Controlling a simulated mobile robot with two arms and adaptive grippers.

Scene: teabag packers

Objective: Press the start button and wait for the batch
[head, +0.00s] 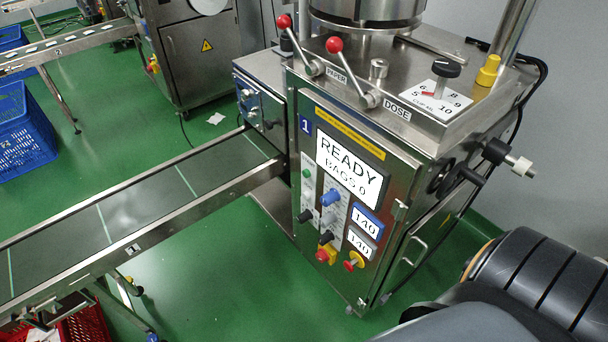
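The packing machine marked 1 (312,225) stands right of centre. Its screen (350,172) reads READY, BAGS 0. The small labels are too blurred to read, so I cannot confirm which control is start. Low on the panel are a red button on yellow (322,256) and a red-and-yellow switch (354,261). Two small displays (366,222) read 140. Neither gripper shows; only part of my arm is at the lower right.
An empty conveyor belt (130,212) runs from the machine to the lower left. Red-knobbed levers (335,46) marked PAPER and DOSE stand on top, beside a dial (437,98). A handle (494,151) juts from the right side. A red crate (80,328) and blue crate (24,130) are left.

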